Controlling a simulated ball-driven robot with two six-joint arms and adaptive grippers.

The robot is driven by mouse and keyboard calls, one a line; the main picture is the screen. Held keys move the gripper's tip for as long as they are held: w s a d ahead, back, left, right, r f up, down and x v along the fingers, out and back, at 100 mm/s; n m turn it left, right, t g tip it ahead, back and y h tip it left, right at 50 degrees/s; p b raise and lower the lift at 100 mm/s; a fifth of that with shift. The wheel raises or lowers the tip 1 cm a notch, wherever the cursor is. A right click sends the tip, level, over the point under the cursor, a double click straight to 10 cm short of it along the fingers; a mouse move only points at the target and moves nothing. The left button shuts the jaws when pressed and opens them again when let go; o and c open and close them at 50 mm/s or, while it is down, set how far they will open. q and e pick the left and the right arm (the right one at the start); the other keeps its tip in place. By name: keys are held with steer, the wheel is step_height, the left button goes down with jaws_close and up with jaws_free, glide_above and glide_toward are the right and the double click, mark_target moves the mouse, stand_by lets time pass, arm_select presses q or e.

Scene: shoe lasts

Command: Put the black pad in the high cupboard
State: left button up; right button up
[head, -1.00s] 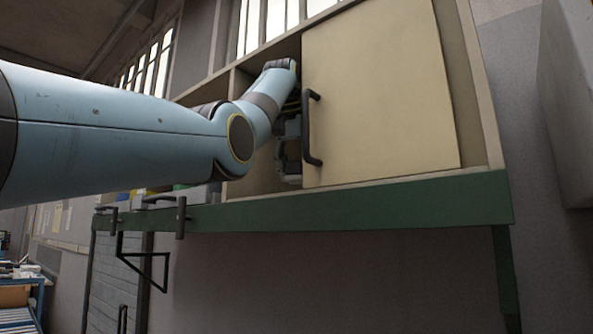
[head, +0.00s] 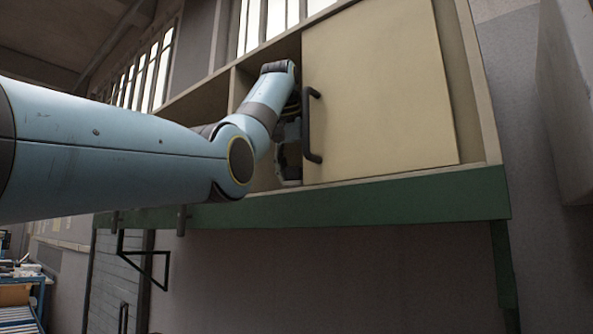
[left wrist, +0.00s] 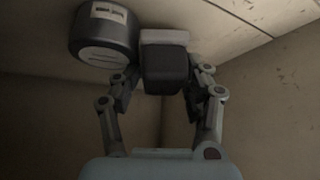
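The black pad (left wrist: 165,72) shows in the left wrist view as a dark block with a light grey band on top. It is between my left gripper's fingertips (left wrist: 158,88). The fingers are spread, with a gap at the pad's left side; on the right I cannot tell whether they touch. My right gripper is not in view.
A dark round tin (left wrist: 104,35) with a pale label is close beside the pad in the cupboard. The door's black handle (head: 309,125) is close to my left wrist. Cupboard walls surround the gripper. Below the green edge is a black bracket (head: 143,258).

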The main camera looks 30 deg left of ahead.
arm_select(q)
step_height(320, 180, down, 3)
steer(key=shift+w+d+r+g, duration=0.1)
steer(key=shift+r+g, duration=0.1)
steer(key=shift+g, duration=0.1)
steer(key=shift+w+a+r, duration=0.1)
steer(key=shift+a+r, duration=0.1)
steer(key=shift+a, duration=0.05)
steer(key=shift+r, duration=0.2)
steer(key=shift+r+p, duration=0.6)
steer(key=shift+p, duration=0.05)
steer(key=b+v, duration=0.4)
steer(key=v, duration=0.8)
steer(key=shift+f, duration=0.1)
steer(key=shift+a, duration=0.1)
